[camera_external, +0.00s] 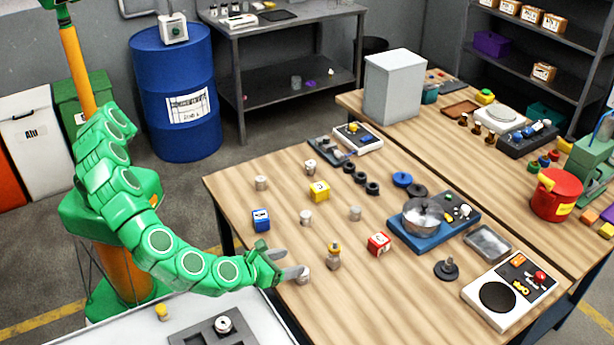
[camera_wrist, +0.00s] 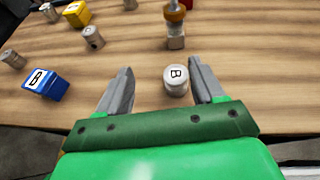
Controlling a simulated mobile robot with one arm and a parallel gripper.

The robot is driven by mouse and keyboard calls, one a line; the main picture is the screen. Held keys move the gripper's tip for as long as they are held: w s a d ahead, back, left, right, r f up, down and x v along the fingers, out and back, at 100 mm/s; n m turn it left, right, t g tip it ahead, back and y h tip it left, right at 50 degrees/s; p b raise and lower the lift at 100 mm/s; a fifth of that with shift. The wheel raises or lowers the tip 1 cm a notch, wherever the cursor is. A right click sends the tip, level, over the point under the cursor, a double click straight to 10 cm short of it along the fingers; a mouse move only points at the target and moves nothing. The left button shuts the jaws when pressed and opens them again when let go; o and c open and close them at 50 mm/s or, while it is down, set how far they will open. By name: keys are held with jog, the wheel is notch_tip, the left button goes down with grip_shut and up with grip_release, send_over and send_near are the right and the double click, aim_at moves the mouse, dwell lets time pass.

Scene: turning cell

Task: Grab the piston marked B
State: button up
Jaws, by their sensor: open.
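The piston marked B (camera_wrist: 177,80) is a short pale grey cylinder with a black B on its white top. In the wrist view it stands upright between my gripper's fingers, closer to the right finger. My gripper (camera_wrist: 161,68) is open, with nothing clamped. In the external view my gripper (camera_external: 292,262) is low at the table's near left edge, and the piston (camera_external: 303,277) stands at its fingertips, partly hidden by a finger. Whether a finger touches it I cannot tell.
A blue block marked B (camera_wrist: 44,84) lies left of my gripper. A brown-and-orange topped piece (camera_external: 334,255) stands just beyond the piston. Other grey cylinders (camera_external: 306,217), a yellow block (camera_external: 319,191) and a red block (camera_external: 379,243) are spread over the wooden table (camera_external: 230,190).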

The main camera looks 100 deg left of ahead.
jog(key=shift+w+d+f+m+h, duration=0.1)
jog(key=shift+d+f+m+h, duration=0.1)
jog(key=shift+d+f, duration=0.25)
jog(key=shift+d+f+m+h, duration=0.1)
jog(key=shift+d+f+m, duration=0.15)
jog(key=shift+d, duration=0.4)
jog(key=shift+w+f, duration=0.1)
jog(key=shift+x, duration=3.75)
jog(key=c, duration=1.1)
